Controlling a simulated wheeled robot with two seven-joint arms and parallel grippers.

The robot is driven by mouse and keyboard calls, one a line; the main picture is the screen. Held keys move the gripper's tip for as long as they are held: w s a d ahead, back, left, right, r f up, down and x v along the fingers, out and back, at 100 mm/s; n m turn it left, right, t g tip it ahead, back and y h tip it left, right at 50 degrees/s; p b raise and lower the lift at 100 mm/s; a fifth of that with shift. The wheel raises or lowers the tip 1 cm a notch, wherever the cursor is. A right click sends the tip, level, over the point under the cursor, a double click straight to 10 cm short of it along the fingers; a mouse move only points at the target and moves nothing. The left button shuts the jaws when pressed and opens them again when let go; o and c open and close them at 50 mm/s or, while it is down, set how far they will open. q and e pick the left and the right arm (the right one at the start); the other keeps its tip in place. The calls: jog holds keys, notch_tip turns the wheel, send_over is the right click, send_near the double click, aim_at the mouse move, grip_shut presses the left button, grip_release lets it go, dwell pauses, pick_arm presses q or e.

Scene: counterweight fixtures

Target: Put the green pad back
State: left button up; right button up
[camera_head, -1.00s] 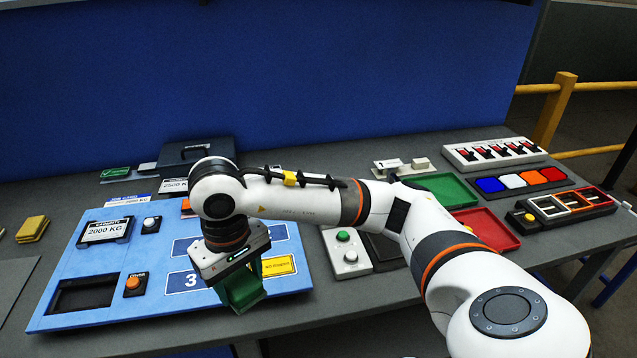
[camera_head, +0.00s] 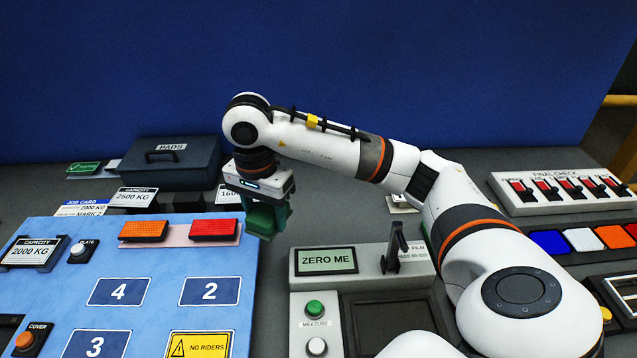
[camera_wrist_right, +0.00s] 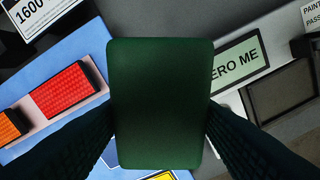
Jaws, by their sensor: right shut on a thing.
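My right gripper (camera_head: 266,208) is shut on the green pad (camera_head: 262,219) and holds it beside the back right corner of the blue panel (camera_head: 268,258). In the right wrist view the green pad (camera_wrist_right: 160,100) fills the middle, with a dark finger on either side. A dark box marked PADS (camera_head: 180,172) stands shut at the back left. An orange pad (camera_head: 143,231) and a red pad (camera_head: 213,230) lie on a pale strip on the panel. My left gripper is not in view.
A grey gauge marked ZERO ME (camera_head: 327,261) stands right of the panel. A switch panel (camera_head: 560,187) and a row of coloured pads (camera_head: 582,240) lie further right. Capacity cards (camera_head: 137,197) stand in front of the box.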

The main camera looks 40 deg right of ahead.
jog(key=d+m, duration=0.1)
jog(key=m, duration=0.1)
jog(key=w+d+f+m+b, duration=0.1)
jog(key=m, duration=0.1)
jog(key=d+m+b, duration=0.1)
jog(key=m, duration=0.1)
jog(key=shift+w+f, duration=0.25)
jog(key=shift+f, duration=0.05)
jog(key=w+d+f+m+b, duration=0.1)
jog(key=d+m+b, duration=0.1)
jog(key=d+m, duration=0.3)
jog(key=m+b, duration=0.4)
jog(key=m, duration=1.1)
send_near(316, 225)
jog(key=shift+d+f, duration=0.15)
jog(key=shift+f, duration=0.7)
notch_tip(316, 225, down, 4)
jog(key=shift+f, duration=0.2)
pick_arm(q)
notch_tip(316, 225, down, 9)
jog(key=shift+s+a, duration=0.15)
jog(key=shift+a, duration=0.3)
pick_arm(e)
jog(key=shift+f, duration=0.15)
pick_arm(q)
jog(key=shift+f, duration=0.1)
pick_arm(e)
jog(key=shift+f, duration=0.1)
jog(key=o, duration=0.9)
